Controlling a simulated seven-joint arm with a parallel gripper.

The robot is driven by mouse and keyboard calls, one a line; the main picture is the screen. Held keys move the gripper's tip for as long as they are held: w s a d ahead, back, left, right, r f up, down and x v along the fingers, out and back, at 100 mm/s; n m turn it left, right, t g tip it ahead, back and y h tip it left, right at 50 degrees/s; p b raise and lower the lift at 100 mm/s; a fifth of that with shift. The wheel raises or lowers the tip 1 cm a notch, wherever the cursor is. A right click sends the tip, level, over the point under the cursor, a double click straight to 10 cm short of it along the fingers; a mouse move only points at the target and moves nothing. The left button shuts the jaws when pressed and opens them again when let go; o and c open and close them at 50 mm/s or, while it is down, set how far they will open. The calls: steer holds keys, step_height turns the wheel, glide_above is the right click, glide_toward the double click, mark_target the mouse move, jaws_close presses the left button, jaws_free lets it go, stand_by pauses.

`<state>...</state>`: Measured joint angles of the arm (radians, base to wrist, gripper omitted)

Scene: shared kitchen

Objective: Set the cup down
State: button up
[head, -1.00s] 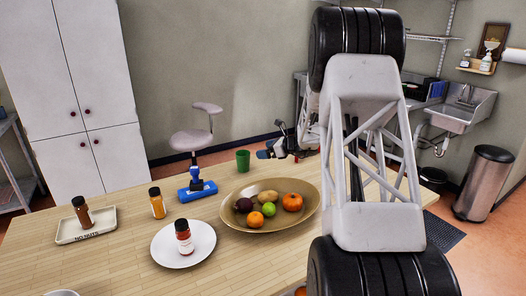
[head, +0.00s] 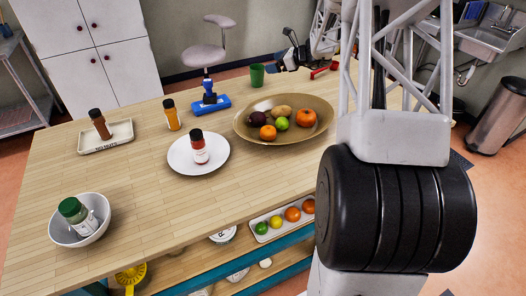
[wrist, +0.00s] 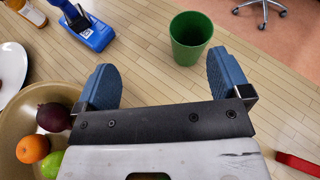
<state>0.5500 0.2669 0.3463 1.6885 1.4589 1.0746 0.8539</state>
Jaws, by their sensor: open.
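The green cup (head: 257,75) stands upright on the wooden table near its far edge. In the wrist view the cup (wrist: 190,38) is ahead of my gripper (wrist: 162,85), slightly right of centre, with its open top showing. The two blue fingers of my gripper are wide apart with nothing between them, and the cup is beyond their tips, apart from them. In the head view my gripper (head: 276,63) is just right of the cup at the far side of the table.
A bowl of fruit (head: 241,127) is near my gripper. A blue device (head: 210,104), a plate (head: 180,158) with a red bottle, a tray (head: 88,147) and a white bowl (head: 62,236) with a bottle stand further left. The table (head: 150,200) is bare in front.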

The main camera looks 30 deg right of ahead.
steer(key=s+a+r+n+g+h, duration=0.1)
steer(key=s+a+r+n+g, duration=0.35)
steer(key=s+a, duration=0.8)
steer(key=s+a+r+n+g+h, duration=0.1)
steer(key=s+a+r+n+g, duration=0.1)
steer(key=s+a+r+n, duration=0.65)
steer(key=s+a+f+n+h, duration=0.1)
steer(key=s+a+n+h, duration=0.1)
steer(key=s, duration=0.8)
steer(key=s+a+f+n+h, duration=0.1)
steer(key=s+a+n, duration=0.4)
steer(key=s, duration=0.6)
steer(key=s+a+f+n+g+h, duration=0.1)
steer(key=s+a+f+n+h, duration=0.1)
steer(key=s+n, duration=0.4)
steer(key=shift+s+a+n+h, duration=0.4)
steer(key=shift+s+a+h, duration=0.55)
steer(key=shift+s, duration=1.5)
